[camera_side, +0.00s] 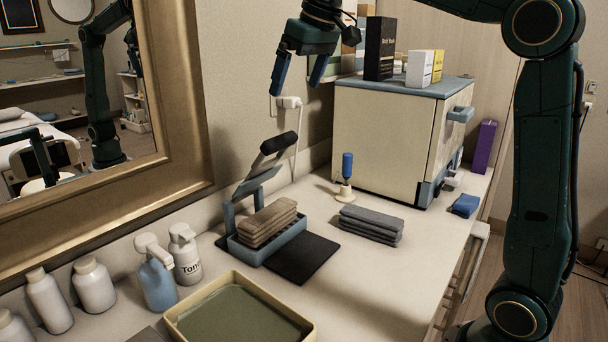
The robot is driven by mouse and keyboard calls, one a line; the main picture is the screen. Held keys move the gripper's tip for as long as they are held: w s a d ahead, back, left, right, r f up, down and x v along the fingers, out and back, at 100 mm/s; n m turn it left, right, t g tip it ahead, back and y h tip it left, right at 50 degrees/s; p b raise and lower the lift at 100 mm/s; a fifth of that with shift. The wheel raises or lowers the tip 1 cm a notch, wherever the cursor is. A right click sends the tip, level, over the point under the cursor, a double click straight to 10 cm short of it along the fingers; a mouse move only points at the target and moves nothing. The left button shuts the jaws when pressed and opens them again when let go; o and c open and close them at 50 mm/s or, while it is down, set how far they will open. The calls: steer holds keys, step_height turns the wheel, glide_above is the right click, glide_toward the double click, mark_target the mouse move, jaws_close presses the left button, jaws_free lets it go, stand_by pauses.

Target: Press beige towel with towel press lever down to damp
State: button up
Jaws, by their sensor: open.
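The beige towel (267,222) lies folded in layers in the blue tray of the towel press (283,246). The press lever (262,172) is raised and tilted, with a black grip (279,143) at its upper end. My gripper (295,88) is open and empty, pointing down, above and a little to the right of the lever grip. It touches nothing that I can see.
A folded grey towel (370,224) lies right of the press, beside a dark mat (302,258). A blue-handled tool (347,168) stands behind. A cream cabinet (385,140) with boxes stands at the back. Bottles (157,275) and a yellow-rimmed tray (305,325) are in front.

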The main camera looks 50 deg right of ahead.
mark_target(280, 135)
steer(key=shift+w+f, duration=0.1)
steer(key=shift+f, duration=0.05)
steer(key=x, duration=1.3)
steer(key=shift+w+f, duration=0.1)
steer(key=shift+f, duration=0.05)
steer(key=c, duration=1.1)
steer(key=shift+w+r+g, duration=0.25)
steer(key=shift+w+r, duration=0.15)
steer(key=shift+w, duration=0.35)
steer(key=shift+w+r+g, duration=0.25)
steer(key=shift+w+r, duration=0.2)
steer(key=shift+w, duration=0.25)
steer(key=shift+w+a+r, duration=0.1)
steer(key=shift+w+r, duration=0.2)
steer(key=shift+w, duration=0.45)
steer(key=shift+w+d+r, duration=0.1)
steer(key=shift+w+r, duration=0.2)
steer(key=shift+w, duration=0.5)
steer(key=shift+w+a+r, duration=0.1)
steer(key=shift+w+r, duration=0.2)
steer(key=shift+w, duration=0.45)
